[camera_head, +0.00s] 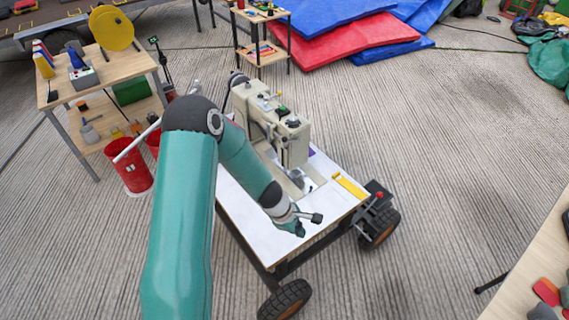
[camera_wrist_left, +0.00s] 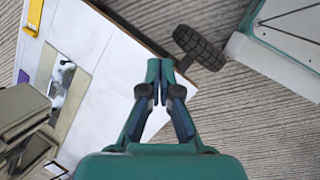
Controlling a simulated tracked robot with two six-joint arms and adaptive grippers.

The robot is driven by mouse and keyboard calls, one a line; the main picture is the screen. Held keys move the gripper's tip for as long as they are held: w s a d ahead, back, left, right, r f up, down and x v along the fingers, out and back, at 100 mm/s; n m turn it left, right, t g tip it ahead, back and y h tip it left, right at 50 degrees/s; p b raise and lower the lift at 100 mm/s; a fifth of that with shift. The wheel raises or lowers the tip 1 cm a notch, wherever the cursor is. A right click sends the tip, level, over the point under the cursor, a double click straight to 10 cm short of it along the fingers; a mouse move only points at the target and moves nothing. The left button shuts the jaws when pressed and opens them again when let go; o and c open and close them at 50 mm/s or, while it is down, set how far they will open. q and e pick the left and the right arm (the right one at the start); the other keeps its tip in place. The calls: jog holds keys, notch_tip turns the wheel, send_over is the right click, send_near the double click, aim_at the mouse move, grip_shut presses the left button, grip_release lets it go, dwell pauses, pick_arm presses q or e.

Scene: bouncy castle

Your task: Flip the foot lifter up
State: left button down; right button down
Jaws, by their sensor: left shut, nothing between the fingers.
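A beige sewing machine (camera_head: 262,110) stands on a white wheeled table (camera_head: 258,222). In the left wrist view the machine (camera_wrist_left: 22,118) is at the lower left, with its metal needle and foot area (camera_wrist_left: 62,75) beside it. The foot lifter itself is too small to make out. My left gripper (camera_head: 308,226) is over the front part of the table, in front of and apart from the machine. In the left wrist view its fingertips (camera_wrist_left: 160,64) are together and hold nothing. My right gripper is not in view.
A yellow strip (camera_head: 349,186) lies on the table's right side. The table has black wheels (camera_head: 286,299). A wooden workbench (camera_head: 110,70) and a red bucket (camera_head: 127,168) are at left. Another tabletop (camera_head: 540,265) is at lower right. The floor between is clear.

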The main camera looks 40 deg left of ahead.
pick_arm(q)
jog(key=s+d+f+m+g+h, duration=0.1)
jog(key=s+d+f+m, duration=0.3)
jog(key=s+d+m, duration=1)
jog(key=d+m+g, duration=0.1)
jog(key=d+m, duration=0.1)
jog(key=m, duration=0.3)
jog(key=shift+s+d+f+m+g, duration=0.35)
jog(key=shift+s+m+g, duration=0.05)
jog(key=shift+w, duration=0.1)
